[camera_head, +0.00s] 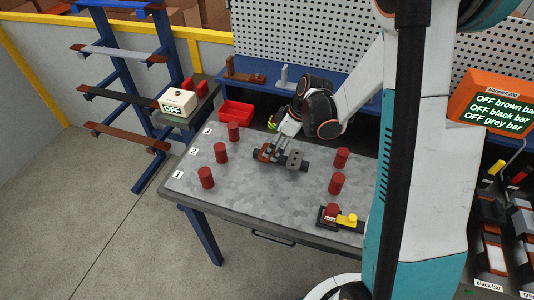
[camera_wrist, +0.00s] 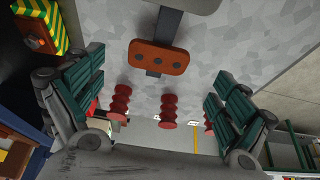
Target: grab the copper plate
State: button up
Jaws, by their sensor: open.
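The copper plate (camera_wrist: 158,57) is a rounded orange-brown piece with dark holes, at the upper middle of the wrist view. It lies across a dark bar (camera_wrist: 170,24) on the grey worktable. In the head view the copper plate (camera_head: 263,154) is at the left end of that bar, partly hidden by my gripper. My gripper (camera_head: 272,148) is low over the table, close to the plate. In the wrist view its two green-padded fingers (camera_wrist: 155,95) are wide apart and nothing is between their pads.
Several red cylinders stand on the table (camera_head: 215,205), some left of my gripper and some right. A red tray (camera_head: 236,112) is at the back. A yellow-handled device (camera_head: 346,219) is at the front right. A grey block (camera_head: 296,159) sits on the bar's right.

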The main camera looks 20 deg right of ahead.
jog(key=b+x, duration=0.1)
jog(key=x, duration=0.3)
jog(key=shift+w+a+f, duration=0.2)
jog(key=shift+w+a, duration=0.05)
jog(key=shift+w, duration=0.05)
jog(key=c, duration=1.4)
jog(key=shift+r, duration=0.15)
